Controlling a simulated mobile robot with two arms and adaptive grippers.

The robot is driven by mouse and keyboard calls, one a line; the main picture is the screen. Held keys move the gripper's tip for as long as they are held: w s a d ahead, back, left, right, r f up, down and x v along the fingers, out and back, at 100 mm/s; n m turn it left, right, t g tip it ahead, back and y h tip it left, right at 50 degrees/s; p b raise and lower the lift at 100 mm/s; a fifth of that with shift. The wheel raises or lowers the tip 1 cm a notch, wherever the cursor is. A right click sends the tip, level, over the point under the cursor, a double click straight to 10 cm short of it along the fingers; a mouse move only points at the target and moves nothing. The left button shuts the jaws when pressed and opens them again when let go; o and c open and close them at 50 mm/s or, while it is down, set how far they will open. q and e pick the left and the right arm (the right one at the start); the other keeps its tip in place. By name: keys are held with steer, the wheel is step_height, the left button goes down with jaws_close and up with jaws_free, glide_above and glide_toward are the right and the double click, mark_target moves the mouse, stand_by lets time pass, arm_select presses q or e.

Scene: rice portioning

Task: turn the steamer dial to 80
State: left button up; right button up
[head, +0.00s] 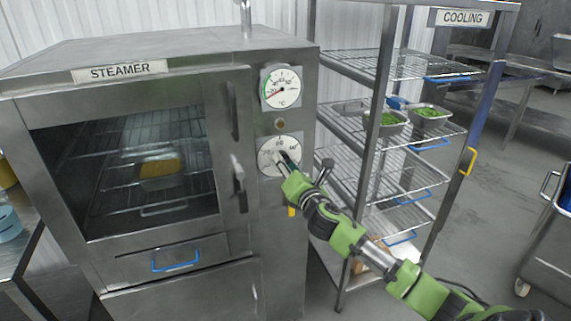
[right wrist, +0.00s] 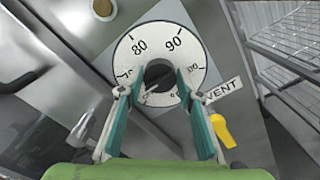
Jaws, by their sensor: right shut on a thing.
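The steamer (head: 200,60) fills the left of the head view, its window door shut. Its white numbered dial (head: 267,161) is on the front panel, below a round thermometer; the right wrist view shows the dial face (right wrist: 157,36) with 80 at upper left and 90 at upper right. My right gripper (head: 285,162) is at the dial; its two fingers (right wrist: 157,84) are shut on the dark centre knob (right wrist: 158,74), one on each side. The fingers hide part of the lower face. I cannot tell exactly where the knob points. My left gripper is not in view.
The thermometer (head: 283,89) has its red needle at lower left. Door handles (head: 239,183) stick out left of the dial. A yellow lever (right wrist: 222,131) is by the VENT label. The cooling rack (head: 383,75) stands close on the right with pans of green food.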

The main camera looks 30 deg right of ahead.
steer(key=shift+f+m+p, duration=0.2)
steer(key=shift+m+p, duration=0.2)
steer(key=shift+m, duration=4.1)
steer(key=shift+f+m+p, duration=0.15)
steer(key=shift+m+p, duration=0.25)
steer(key=shift+m, duration=4.1)
steer(key=o, duration=1.1)
